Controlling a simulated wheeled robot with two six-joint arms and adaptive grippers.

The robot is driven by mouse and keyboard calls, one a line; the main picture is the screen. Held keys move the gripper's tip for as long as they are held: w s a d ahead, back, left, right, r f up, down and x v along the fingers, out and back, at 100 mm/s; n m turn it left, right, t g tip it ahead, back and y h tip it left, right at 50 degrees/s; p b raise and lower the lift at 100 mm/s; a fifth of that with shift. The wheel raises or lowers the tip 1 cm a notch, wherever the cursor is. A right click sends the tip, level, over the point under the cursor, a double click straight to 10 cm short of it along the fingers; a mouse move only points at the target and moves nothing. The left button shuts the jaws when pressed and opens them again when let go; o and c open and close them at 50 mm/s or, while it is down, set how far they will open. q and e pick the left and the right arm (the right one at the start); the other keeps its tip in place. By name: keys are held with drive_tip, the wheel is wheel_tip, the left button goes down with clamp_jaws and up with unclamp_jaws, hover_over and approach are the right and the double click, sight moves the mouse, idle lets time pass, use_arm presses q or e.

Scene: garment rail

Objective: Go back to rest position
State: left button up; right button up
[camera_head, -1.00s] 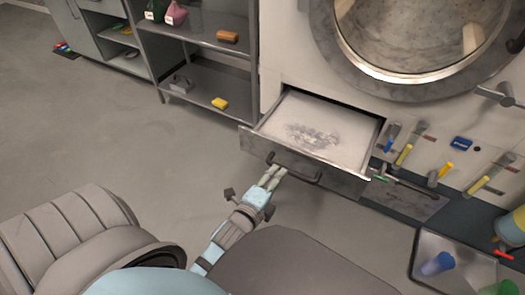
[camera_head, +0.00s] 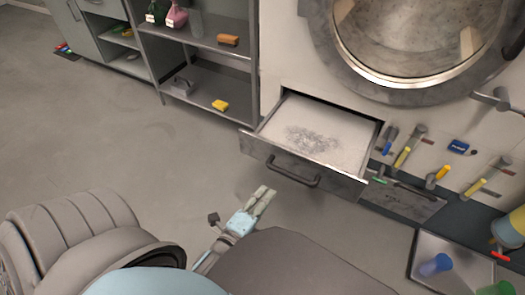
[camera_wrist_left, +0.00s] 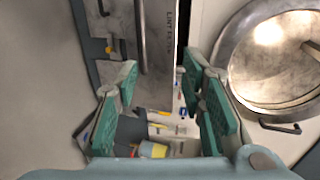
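My left gripper (camera_head: 263,198) is low in the middle of the head view, in front of the open drawer. It is clear of the drawer's dark handle (camera_head: 292,172). In the left wrist view the green finger pads of my left gripper (camera_wrist_left: 163,105) are wide apart with nothing between them. The handle (camera_wrist_left: 142,38) shows ahead of the pads there. My right gripper is not in view.
The lint drawer (camera_head: 300,163) stands pulled out under the machine's round door (camera_head: 405,82), with grey lint inside. A shelf unit (camera_head: 190,105) stands at the back left. Tools (camera_head: 405,155) hang at the right. A tray (camera_head: 440,245) is lower right. Open floor (camera_head: 90,140) lies left.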

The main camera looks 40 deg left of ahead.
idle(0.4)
use_arm(q)
drive_tip(key=s+a+f+n+g, duration=0.2)
drive_tip(key=s+f+n+g, duration=0.2)
drive_tip(key=s+n+g, duration=1)
wheel_tip(320, 180, down, 18)
drive_tip(key=a+n+t, duration=0.2)
drive_tip(key=a, duration=0.1)
drive_tip(key=s+a+f+g, duration=0.1)
drive_tip(key=s+a+f, duration=0.1)
drive_tip(key=s+f, duration=1.2)
wheel_tip(320, 180, up, 16)
drive_tip(key=d+p, duration=0.2)
drive_tip(key=p, duration=1.3)
drive_tip(key=shift+s+f+h, duration=0.15)
drive_tip(key=shift+s+h, duration=0.05)
drive_tip(key=shift+h, duration=0.2)
